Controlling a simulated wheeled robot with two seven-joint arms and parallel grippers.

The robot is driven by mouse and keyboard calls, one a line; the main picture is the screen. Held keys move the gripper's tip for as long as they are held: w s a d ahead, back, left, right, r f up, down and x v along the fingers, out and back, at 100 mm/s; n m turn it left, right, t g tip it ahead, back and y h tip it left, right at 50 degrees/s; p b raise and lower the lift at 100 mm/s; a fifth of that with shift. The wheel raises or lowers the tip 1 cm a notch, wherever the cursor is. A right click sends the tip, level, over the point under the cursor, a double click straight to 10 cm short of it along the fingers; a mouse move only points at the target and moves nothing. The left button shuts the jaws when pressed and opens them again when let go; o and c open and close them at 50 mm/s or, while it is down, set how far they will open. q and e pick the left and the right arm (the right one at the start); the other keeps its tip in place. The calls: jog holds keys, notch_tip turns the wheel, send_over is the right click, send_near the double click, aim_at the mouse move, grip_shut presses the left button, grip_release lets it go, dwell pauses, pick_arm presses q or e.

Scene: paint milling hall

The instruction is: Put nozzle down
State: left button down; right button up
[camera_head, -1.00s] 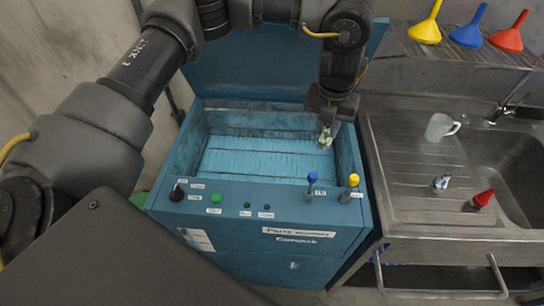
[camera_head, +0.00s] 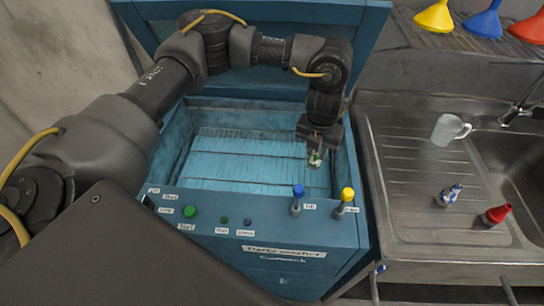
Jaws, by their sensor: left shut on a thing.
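My left gripper (camera_head: 317,150) reaches in from the left and points down into the open blue parts washer (camera_head: 255,205). It is shut on a small green and whitish nozzle (camera_head: 315,159), which hangs over the right part of the washer's slatted basin floor (camera_head: 250,165). The gripper partly hides the nozzle, and I cannot tell whether it touches the floor. A blue and white nozzle (camera_head: 449,195) and a red nozzle (camera_head: 495,214) lie on the steel sink drainboard (camera_head: 400,200) at the right. My right gripper is not in view.
The washer's front panel has a green button (camera_head: 190,211), a blue-topped valve (camera_head: 298,192) and a yellow-topped valve (camera_head: 346,195). A clear jug (camera_head: 449,129) stands on the drainboard. Yellow (camera_head: 434,17), blue (camera_head: 485,20) and red (camera_head: 530,27) funnels sit on the shelf behind.

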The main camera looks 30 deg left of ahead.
pick_arm(q)
jog(key=a+f, duration=0.3)
jog(key=s+a+f, duration=0.1)
jog(key=a+f, duration=0.3)
jog(key=a+f+p, duration=0.1)
jog(key=a+f, duration=0.2)
jog(key=f, duration=0.1)
jog(key=shift+s+a, duration=0.15)
jog(key=shift+s, duration=0.2)
jog(key=shift+w+f, duration=0.1)
jog(key=shift+f, duration=0.15)
jog(key=shift+f, duration=0.1)
jog(key=c, duration=1.1)
grip_release()
jog(key=shift+c, duration=0.2)
